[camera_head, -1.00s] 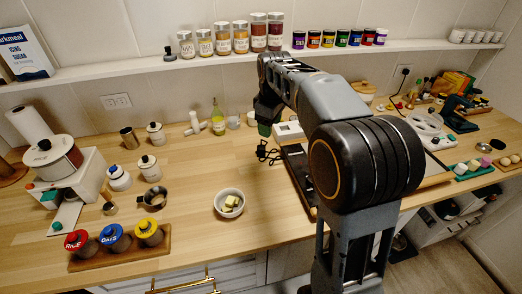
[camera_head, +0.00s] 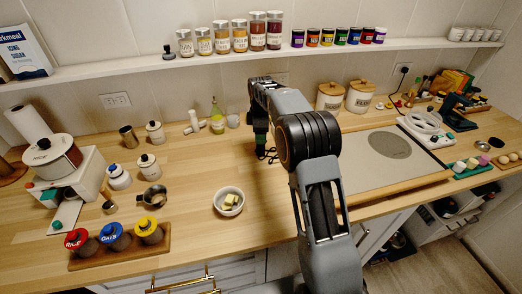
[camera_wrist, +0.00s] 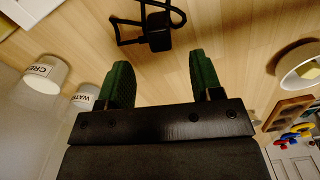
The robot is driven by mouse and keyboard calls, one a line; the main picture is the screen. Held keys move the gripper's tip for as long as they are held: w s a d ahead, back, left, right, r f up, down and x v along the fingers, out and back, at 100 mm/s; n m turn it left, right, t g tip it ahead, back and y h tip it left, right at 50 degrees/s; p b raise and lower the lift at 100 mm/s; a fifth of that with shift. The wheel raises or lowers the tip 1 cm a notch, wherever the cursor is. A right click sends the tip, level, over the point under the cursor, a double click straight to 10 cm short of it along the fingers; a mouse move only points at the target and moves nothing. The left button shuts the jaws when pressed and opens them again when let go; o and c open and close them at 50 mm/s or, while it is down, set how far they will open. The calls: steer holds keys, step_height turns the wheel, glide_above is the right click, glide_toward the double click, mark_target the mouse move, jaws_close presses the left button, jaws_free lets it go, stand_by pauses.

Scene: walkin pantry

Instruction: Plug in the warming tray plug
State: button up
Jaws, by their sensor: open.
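The black plug (camera_wrist: 160,38) lies on the wooden counter with its dark cord (camera_wrist: 150,12) looped beyond it in the wrist view. The cord also shows as a small dark coil (camera_head: 266,154) in the head view. My gripper (camera_wrist: 162,78) is open and empty, its green fingers pointing toward the plug, one on each side of its line. The plug is ahead of the fingertips and not between them. In the head view my gripper (camera_head: 260,143) hangs by the cord, partly hidden by my arm. A flat pale panel with a grey disc (camera_head: 375,165), possibly the warming tray, lies right of my arm.
A wall outlet (camera_head: 116,100) is at the left; another (camera_head: 404,70) at the right has a black plug in it. A white bowl (camera_head: 229,211) stands near the front. Two lidded canisters (camera_head: 331,98) stand behind the panel. Bare counter lies left of my gripper.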

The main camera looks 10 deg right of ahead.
mark_target(261, 149)
steer(key=shift+f+p, duration=0.5)
steer(key=shift+f, duration=2.4)
steer(key=shift+c, duration=0.3)
steer(key=c, duration=0.9)
steer(key=shift+c, duration=0.2)
steer(key=shift+r, duration=0.15)
